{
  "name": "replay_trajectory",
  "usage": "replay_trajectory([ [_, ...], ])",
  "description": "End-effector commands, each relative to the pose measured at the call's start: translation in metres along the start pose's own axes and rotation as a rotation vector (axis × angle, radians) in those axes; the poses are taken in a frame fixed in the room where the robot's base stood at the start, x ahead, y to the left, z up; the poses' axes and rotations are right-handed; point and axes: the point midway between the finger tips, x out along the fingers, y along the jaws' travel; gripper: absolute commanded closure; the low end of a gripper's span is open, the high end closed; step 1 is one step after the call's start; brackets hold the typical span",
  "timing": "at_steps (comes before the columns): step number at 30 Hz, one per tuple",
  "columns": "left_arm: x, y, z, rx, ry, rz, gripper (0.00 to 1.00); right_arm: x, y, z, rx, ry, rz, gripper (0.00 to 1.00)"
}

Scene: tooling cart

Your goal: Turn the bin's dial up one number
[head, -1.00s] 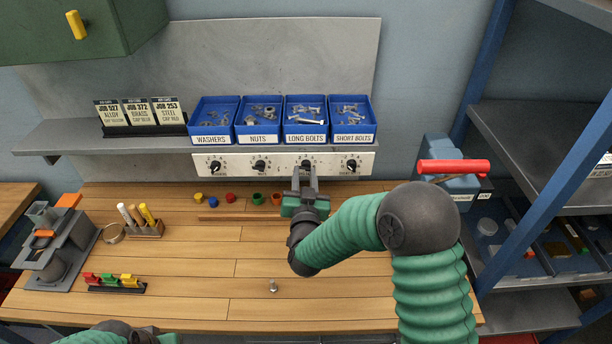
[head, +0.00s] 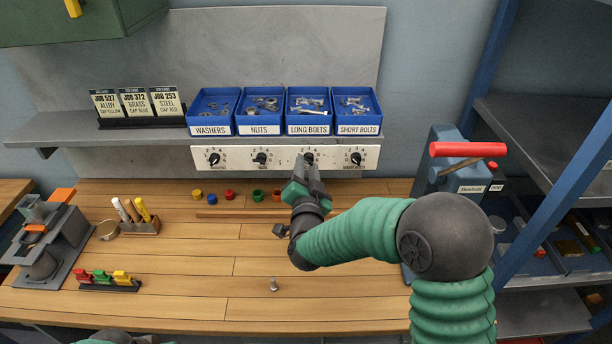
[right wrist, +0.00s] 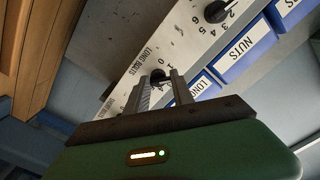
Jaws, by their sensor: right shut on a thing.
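A white strip with several black dials (head: 235,157) runs under the shelf. The dial above the LONG BOLTS label (head: 308,157) is under the blue LONG BOLTS bin (head: 308,112). My right gripper (head: 308,164) is at this dial and shut on it; its fingers hide the lower part. In the right wrist view the black knob (right wrist: 158,76) sits between the two finger ends (right wrist: 159,84), with the numbers 0 and 1 beside it. The dial's exact pointing cannot be read. My left gripper does not show.
The WASHERS (head: 211,112), NUTS (head: 260,112) and SHORT BOLTS (head: 357,112) bins stand beside it on the grey shelf (head: 90,135). Small coloured caps (head: 230,195) lie on the wooden bench (head: 200,260). A red-handled blue machine (head: 462,165) stands at the right.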

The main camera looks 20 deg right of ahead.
Motion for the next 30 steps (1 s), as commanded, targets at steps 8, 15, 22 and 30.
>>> replay_trajectory([
  [8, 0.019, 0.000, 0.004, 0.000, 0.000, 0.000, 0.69, 0.000, 0.000, 0.000, 0.150, 0.003, -0.003, 1.00],
  [15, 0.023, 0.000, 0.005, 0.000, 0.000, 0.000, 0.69, 0.000, -0.001, -0.001, 0.207, 0.001, -0.002, 1.00],
  [22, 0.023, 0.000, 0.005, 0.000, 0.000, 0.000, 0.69, 0.000, -0.001, -0.002, 0.215, 0.002, -0.001, 1.00],
  [30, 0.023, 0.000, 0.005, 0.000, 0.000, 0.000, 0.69, 0.000, -0.001, -0.002, 0.214, 0.001, -0.001, 0.61],
])
